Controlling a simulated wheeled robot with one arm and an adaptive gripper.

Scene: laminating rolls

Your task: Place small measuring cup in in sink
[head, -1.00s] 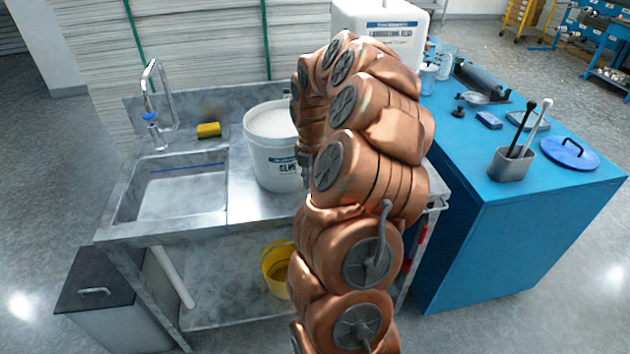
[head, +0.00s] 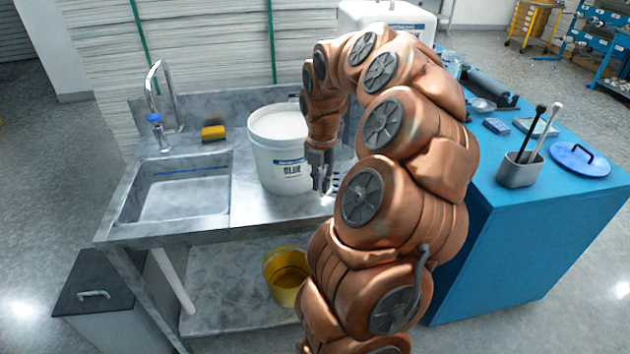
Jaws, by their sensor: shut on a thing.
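The sink (head: 178,203) is an empty rectangular basin at the left of the grey stone-look counter, under a chrome faucet (head: 165,98). My gripper (head: 322,184) points down over the counter, just right of the white glue bucket (head: 282,160) and well right of the sink. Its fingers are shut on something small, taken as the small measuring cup. The cup's outline cannot be made out at this size, and my arm hides part of the area behind the gripper.
The glue bucket stands between my gripper and the sink. A yellow sponge (head: 213,132) lies behind the basin. A yellow bucket (head: 287,276) sits on the lower shelf. The blue table (head: 500,220) at right holds a grey holder (head: 518,170) and a blue lid (head: 580,160).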

